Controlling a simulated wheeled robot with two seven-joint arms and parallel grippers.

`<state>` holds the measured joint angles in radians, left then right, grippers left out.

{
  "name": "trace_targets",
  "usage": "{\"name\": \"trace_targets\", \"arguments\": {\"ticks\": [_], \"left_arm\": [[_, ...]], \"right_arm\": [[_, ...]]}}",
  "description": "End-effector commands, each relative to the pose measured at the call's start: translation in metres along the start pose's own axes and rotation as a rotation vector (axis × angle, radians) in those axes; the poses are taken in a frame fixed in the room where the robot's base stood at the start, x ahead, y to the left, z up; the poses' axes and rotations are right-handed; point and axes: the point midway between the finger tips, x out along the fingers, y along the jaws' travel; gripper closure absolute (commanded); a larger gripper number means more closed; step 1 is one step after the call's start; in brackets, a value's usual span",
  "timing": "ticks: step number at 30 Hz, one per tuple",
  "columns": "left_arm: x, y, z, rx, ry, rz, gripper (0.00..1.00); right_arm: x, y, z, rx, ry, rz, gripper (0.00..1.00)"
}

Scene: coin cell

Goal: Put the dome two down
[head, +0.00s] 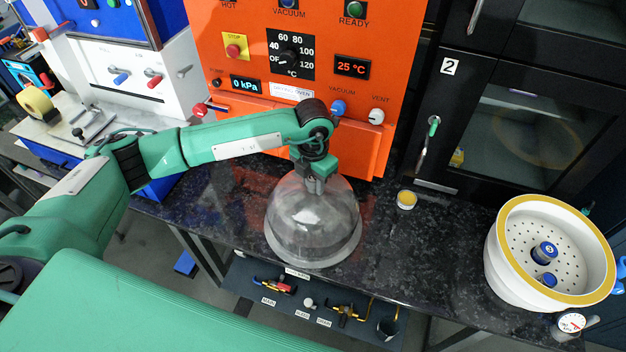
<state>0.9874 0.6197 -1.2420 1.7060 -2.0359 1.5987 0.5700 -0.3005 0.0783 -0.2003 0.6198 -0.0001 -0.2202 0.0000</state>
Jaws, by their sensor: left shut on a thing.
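A clear glass dome (313,228) with a wide rim is at the middle of the dark speckled bench. My left gripper (317,180) is above it and shut on its top knob, which the fingers mostly hide. The dome is upright. I cannot tell whether its rim touches the bench or hangs slightly above it. A white round desiccator base (510,262) with a yellow rim and a perforated plate stands open at the right. Two small blue-capped jars (544,252) are on its plate. My right gripper does not show.
An orange vacuum oven (222,52) stands behind the dome, with knobs and displays. A small yellow-topped pot (406,200) is on the bench (430,255) between dome and base. A black cabinet (470,115) marked 2 is behind right. A gauge (571,322) sits by the base.

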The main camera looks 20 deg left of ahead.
Motion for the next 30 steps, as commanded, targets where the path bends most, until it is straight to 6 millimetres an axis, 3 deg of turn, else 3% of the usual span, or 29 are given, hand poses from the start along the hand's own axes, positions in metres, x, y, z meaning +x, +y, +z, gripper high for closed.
{"name": "trace_targets", "arguments": {"ticks": [3, 14, 15, 17, 29, 30], "left_arm": [[0.010, 0.000, 0.000, 0.001, -0.001, -0.001, 1.00], [0.016, 0.000, 0.000, 0.001, -0.002, 0.000, 1.00], [0.015, 0.000, 0.000, 0.001, -0.001, 0.000, 0.59], [0.015, 0.000, 0.000, 0.001, 0.000, 0.000, 0.47], [0.010, 0.000, 0.000, 0.000, 0.000, 0.001, 0.45], [0.008, 0.001, 0.001, 0.001, -0.003, 0.001, 0.45]], "right_arm": [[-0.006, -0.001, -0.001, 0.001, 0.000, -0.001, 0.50], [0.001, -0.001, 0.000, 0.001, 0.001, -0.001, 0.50], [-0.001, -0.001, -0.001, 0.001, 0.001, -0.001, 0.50], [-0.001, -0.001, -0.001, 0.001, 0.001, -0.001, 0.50], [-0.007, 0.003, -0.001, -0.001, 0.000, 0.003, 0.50], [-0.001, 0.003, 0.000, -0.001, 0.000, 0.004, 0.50]]}}
